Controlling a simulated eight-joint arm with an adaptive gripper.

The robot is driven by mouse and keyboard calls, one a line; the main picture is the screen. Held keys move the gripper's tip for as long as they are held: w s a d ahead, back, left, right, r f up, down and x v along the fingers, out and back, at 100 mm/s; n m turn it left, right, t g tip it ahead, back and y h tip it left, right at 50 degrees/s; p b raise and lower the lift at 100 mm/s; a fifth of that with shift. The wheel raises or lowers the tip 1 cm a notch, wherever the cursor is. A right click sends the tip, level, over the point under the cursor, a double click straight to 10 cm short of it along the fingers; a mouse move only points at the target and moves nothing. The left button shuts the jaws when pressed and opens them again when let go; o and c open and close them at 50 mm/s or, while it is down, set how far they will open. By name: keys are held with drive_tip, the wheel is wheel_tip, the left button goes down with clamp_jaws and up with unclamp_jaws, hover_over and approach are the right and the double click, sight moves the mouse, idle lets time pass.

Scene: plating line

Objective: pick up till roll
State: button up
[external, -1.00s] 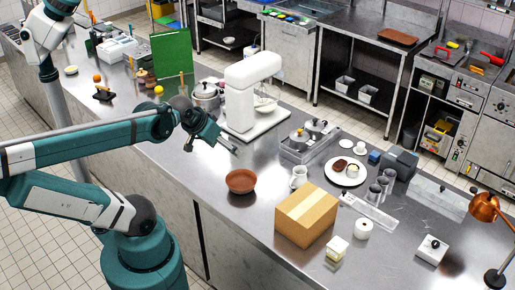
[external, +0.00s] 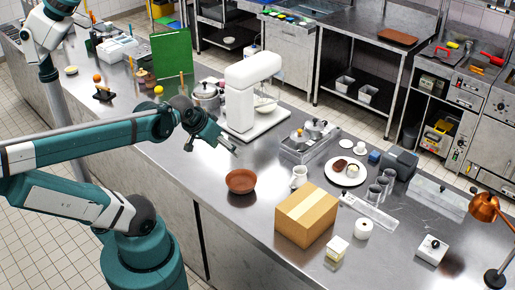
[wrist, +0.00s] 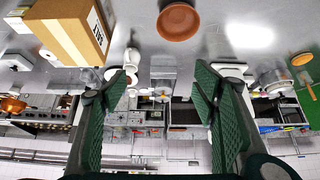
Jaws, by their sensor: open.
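The till roll (external: 363,228) is a short white cylinder standing on the steel counter, just right of the cardboard box (external: 306,217) in the external view. My gripper (external: 212,147) is open and empty, above the counter, up and left of the brown bowl (external: 241,181) and well to the left of the till roll. In the wrist view the two green-padded fingers (wrist: 160,90) are wide apart with nothing between them.
A pale yellow-and-white block (external: 337,249) stands close in front of the till roll, and a clear-and-white strip (external: 368,211) lies behind it. A white jug (external: 298,177) and a white mixer (external: 252,92) stand farther left. Bare counter lies right of the roll, before a white switch box (external: 432,249).

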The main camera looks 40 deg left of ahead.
drive_tip(key=w+d+r+m+g+h+p, duration=0.15)
drive_tip(key=w+d+m, duration=0.35)
drive_tip(key=w+d, duration=0.55)
drive_tip(key=m+g+h+p, duration=0.25)
drive_tip(key=m+g, duration=0.35)
drive_tip(key=m, duration=0.9)
hover_over(363, 223)
drive_tip(key=a, duration=0.2)
drive_tip(key=shift+h, duration=0.3)
drive_tip(key=f, duration=2.4)
drive_tip(key=shift+w+a+f+b, duration=0.1)
drive_tip(key=shift+w+a+b, duration=0.1)
drive_tip(key=shift+b, duration=0.1)
drive_tip(key=shift+f, duration=0.1)
drive_tip(key=shift+x, duration=1.15)
drive_tip(key=shift+d+f, duration=0.1)
